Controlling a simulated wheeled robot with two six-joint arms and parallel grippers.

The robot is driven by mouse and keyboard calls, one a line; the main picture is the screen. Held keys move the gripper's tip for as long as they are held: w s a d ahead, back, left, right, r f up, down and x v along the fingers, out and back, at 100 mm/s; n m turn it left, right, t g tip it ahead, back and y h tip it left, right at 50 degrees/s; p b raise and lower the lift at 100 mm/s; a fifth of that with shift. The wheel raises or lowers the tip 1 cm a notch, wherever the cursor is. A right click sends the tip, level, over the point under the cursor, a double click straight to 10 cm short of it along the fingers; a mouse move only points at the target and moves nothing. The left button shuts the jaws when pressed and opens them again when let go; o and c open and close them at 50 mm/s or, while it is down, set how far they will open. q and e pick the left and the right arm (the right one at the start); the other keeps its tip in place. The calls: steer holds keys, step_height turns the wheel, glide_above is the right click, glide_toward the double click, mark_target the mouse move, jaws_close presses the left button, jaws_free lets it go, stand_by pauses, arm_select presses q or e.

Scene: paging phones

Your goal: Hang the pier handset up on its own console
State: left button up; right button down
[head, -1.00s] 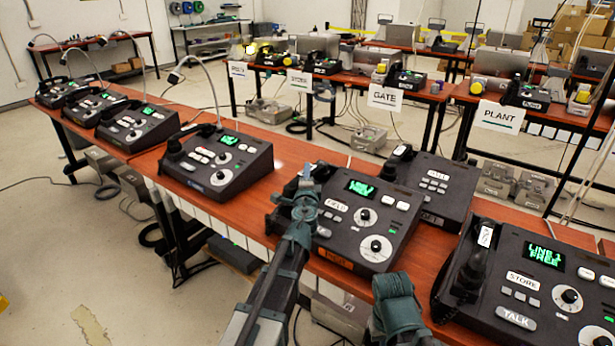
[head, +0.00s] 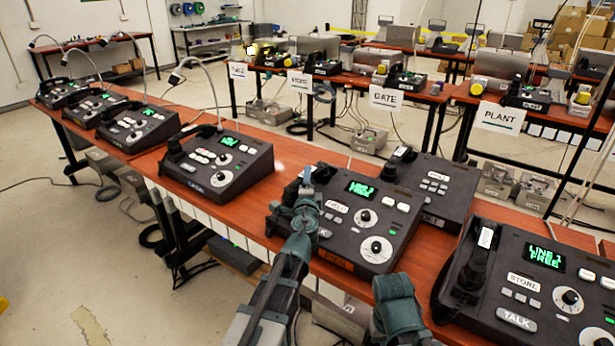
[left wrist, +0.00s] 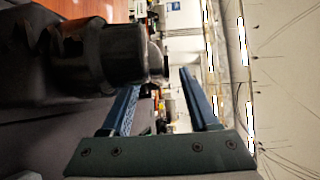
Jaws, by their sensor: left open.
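The pier console (head: 345,235), a dark sloped box with an orange label, a green-lit screen and two white dials, stands on the red-brown bench in the middle of the head view. My left gripper (head: 306,178) is over its left side, where it hides much of the handset area. In the left wrist view, the open blue fingers of my left gripper (left wrist: 160,85) point up the picture. A dark rounded piece (left wrist: 112,55), which looks like part of a handset, is close beside them; I cannot tell whether they touch. My right gripper's fingers do not show.
A store console (head: 520,285) with its handset is at the right, and a flatter dark console (head: 432,190) is behind the pier console. Another console (head: 218,165) stands to the left. A strip of bare bench (head: 290,155) separates it from the pier console.

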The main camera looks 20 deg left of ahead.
arm_select(q)
steer(key=v, duration=0.8)
steer(key=shift+s, duration=0.35)
steer(key=shift+r, duration=0.15)
steer(key=s+d+f+n+g+h+p, duration=0.1)
steer(key=s+d+n+g+p, duration=0.4)
steer(key=s, duration=0.7)
steer(key=s+d+f+n+g+h+p, duration=0.2)
steer(key=s+d+n+g+p, duration=0.4)
steer(key=s+d+g+p, duration=0.3)
steer(key=s+g+p, duration=0.3)
steer(key=p, duration=0.2)
steer(key=shift+s+g, duration=0.35)
steer(key=shift+g, duration=0.05)
